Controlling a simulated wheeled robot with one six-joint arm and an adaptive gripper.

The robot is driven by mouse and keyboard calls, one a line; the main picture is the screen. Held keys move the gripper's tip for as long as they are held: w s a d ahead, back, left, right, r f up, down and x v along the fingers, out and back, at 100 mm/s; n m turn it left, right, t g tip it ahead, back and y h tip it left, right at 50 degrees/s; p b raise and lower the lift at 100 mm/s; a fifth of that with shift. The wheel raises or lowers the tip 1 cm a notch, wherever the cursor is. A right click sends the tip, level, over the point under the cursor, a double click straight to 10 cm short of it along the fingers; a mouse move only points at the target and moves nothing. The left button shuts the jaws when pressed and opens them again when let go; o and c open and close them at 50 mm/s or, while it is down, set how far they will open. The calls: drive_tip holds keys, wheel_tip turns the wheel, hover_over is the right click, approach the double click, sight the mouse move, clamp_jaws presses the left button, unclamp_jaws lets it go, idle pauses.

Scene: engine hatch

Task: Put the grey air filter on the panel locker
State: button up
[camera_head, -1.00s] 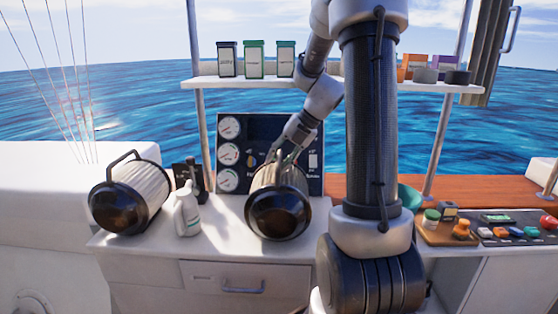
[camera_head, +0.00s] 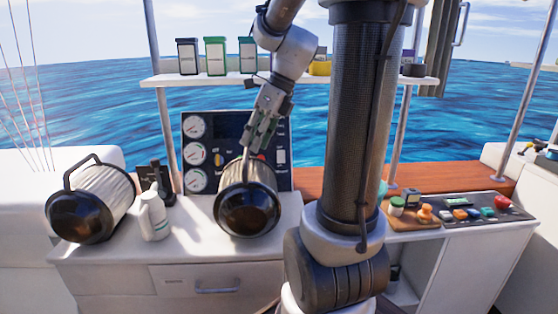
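Two large pleated air filters with black end caps lie on the white counter (camera_head: 105,250). The middle filter (camera_head: 248,205) has duller, greyish-beige pleats and lies in front of the gauge panel (camera_head: 237,125). The left filter (camera_head: 90,200) has paler pleats and a black handle on top. My gripper (camera_head: 258,143) points down just above and behind the top of the middle filter. Its fingers look apart, with nothing seen hanging from them. Whether they touch that filter's handle is hard to tell.
A white bottle (camera_head: 153,215) and a dark box (camera_head: 157,183) stand between the filters. A shelf (camera_head: 165,79) with canisters hangs above. To the right, a switch panel (camera_head: 480,212) and a wooden tray (camera_head: 405,222) with small jars top another cabinet.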

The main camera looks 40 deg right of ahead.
drive_tip(key=s+a+n+h, duration=0.1)
drive_tip(key=s+n, duration=0.6)
drive_tip(key=n, duration=0.8)
drive_tip(key=s+a+n+t+h, duration=0.1)
drive_tip(key=s+n, duration=0.6)
drive_tip(key=n, duration=0.8)
drive_tip(key=shift+s+a+f+n+h, duration=0.35)
drive_tip(key=shift+a+h, duration=0.35)
drive_tip(key=shift+h, duration=0.3)
